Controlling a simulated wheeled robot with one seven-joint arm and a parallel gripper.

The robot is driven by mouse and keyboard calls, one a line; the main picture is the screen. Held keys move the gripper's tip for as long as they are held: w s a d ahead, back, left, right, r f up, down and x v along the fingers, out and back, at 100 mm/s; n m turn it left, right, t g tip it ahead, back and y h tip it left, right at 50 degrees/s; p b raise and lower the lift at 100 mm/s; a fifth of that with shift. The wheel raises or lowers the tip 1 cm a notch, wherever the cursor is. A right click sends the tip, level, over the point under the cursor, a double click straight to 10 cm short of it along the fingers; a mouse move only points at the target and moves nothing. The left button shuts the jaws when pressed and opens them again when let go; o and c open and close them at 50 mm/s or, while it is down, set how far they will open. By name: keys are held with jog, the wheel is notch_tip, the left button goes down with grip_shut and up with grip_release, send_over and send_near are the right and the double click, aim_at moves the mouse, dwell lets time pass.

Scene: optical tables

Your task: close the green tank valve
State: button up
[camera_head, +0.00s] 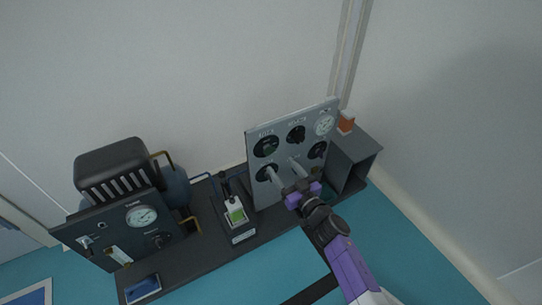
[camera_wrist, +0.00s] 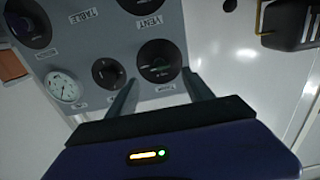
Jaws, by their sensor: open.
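A grey upright valve panel (camera_head: 282,142) carries several dark round knobs and a gauge. Its upper-left knob (camera_head: 266,146) has a faint green tint. In the wrist view, which shows the panel upside down, what looks like the same knob (camera_wrist: 158,62) has a dark face with a greenish mark. I cannot read its label. My gripper (camera_head: 280,164) is open and empty in front of the panel's left side. In the wrist view, my gripper (camera_wrist: 160,76) has its two fingertips on either side of that knob in the picture. I cannot tell whether they touch the panel.
The panel's other knobs (camera_wrist: 108,73) and the gauge (camera_wrist: 65,88) are close by. A dark open box (camera_head: 352,165) and an orange block (camera_head: 346,122) are at right. A small device with a green part (camera_head: 236,215) and a compressor-like unit (camera_head: 112,160) stand left.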

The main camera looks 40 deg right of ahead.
aim_at(272, 153)
jog(key=b+x, duration=0.2)
jog(key=x, duration=0.4)
jog(key=shift+w+d, duration=0.1)
jog(key=shift+w, duration=0.15)
grip_shut()
